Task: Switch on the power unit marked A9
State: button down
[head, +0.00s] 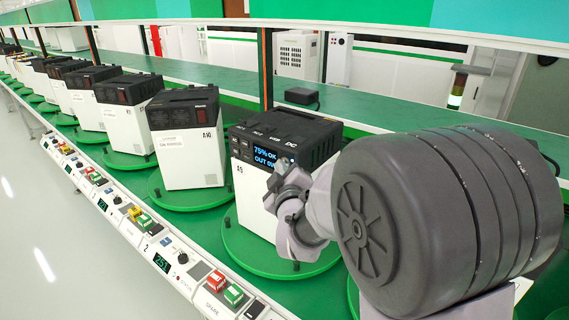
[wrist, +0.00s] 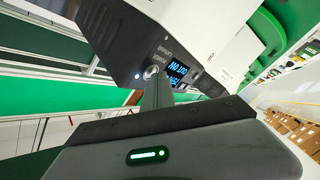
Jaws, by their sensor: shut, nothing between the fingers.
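A power unit (head: 262,190) with a white body and black top stands on a green round turntable. Its side label looks like A9, though the print is small. Its display (head: 265,157) is lit in blue and reads about "75% OK, OUT" in the head view. In the wrist view the same lit display (wrist: 177,70) sits beside a round silver button (wrist: 151,73) on the black panel. My gripper (wrist: 154,84) is shut and empty, its tips at the button; I cannot tell whether they press on it. In the head view my arm hides the unit's right part.
A unit marked A10 (head: 187,145) stands on its own turntable just left, with a dark front. Several more units line the row behind. A control rail (head: 160,245) with coloured buttons runs along the front. A small black box (head: 301,97) lies on the back shelf.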

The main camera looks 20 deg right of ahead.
jog(key=shift+a, duration=0.1)
jog(key=shift+s+a+b, duration=0.45)
jog(key=shift+a, duration=0.05)
jog(key=s+a, duration=0.1)
jog(key=a, duration=0.1)
jog(key=s+a+b, duration=0.1)
jog(key=s+a, duration=0.1)
dwell(0.3)
dwell(0.4)
